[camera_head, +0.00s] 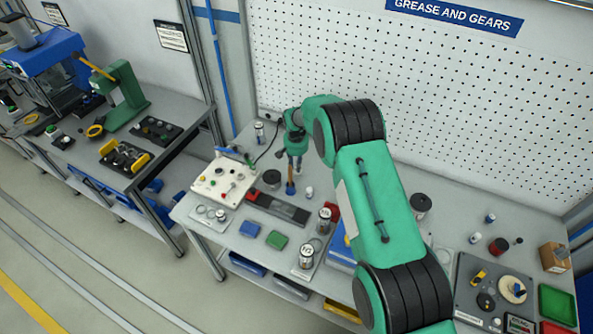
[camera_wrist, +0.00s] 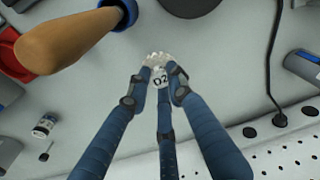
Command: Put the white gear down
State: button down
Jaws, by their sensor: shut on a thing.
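The white gear (camera_wrist: 160,75), a small toothed piece marked "D2", sits between my fingertips in the wrist view. My gripper (camera_wrist: 158,80) is shut on it, with its blue fingers closing from the sides and below. In the head view my gripper (camera_head: 296,160) hangs over the back left part of the workbench (camera_head: 330,262), close to the pegboard wall. The gear is too small to make out there. I cannot tell whether the gear touches the bench surface.
A wooden handle with a blue collar (camera_wrist: 70,38) stands close to my gripper, at the upper left in the wrist view. A black cable (camera_wrist: 275,55) lies to the right. A white control box (camera_head: 224,181) stands at the bench's left. Bare bench surrounds the gear.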

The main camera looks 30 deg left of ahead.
jog(key=shift+f, duration=0.1)
jog(key=shift+f, duration=1.75)
jog(key=shift+f, duration=0.15)
jog(key=c, duration=1.5)
grip_release()
jog(key=shift+c, duration=0.2)
notch_tip(320, 180, up, 12)
jog(key=s+b, duration=0.1)
jog(key=shift+d, duration=0.25)
jog(key=shift+s, duration=0.1)
